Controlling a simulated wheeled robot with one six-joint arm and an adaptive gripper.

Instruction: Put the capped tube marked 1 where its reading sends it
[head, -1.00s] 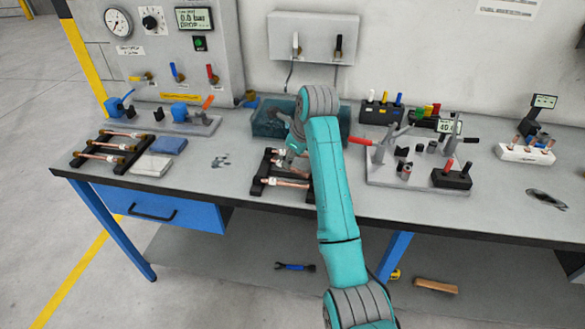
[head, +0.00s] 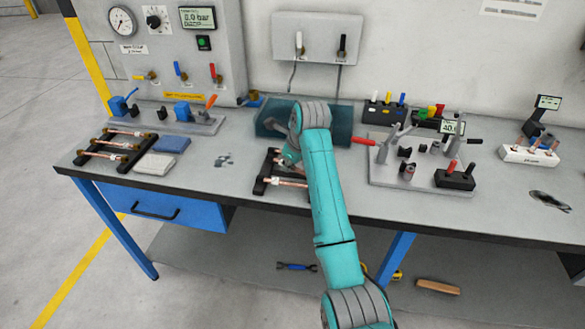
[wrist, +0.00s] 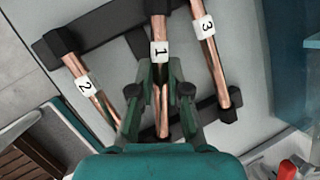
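The copper tube marked 1 (wrist: 160,52) lies in the middle of a dark rack (wrist: 95,30), between the tube marked 2 (wrist: 86,84) on the left and the tube marked 3 (wrist: 205,30) on the right. My gripper (wrist: 160,72) is open, with one finger on each side of tube 1 just below its label. A narrow gap shows beside the tube, and I cannot tell how far above it the fingertips are. In the head view my gripper (head: 288,162) is over the same rack (head: 262,184), and my arm hides part of it.
A second rack with copper tubes (head: 105,154) stands at the left, beside blue and grey pads. A panel display (head: 198,17) reads 0.0 bar. A teal bin (head: 345,122) is behind my arm. A fixture plate (head: 385,178) and a white block (head: 528,155) stand right.

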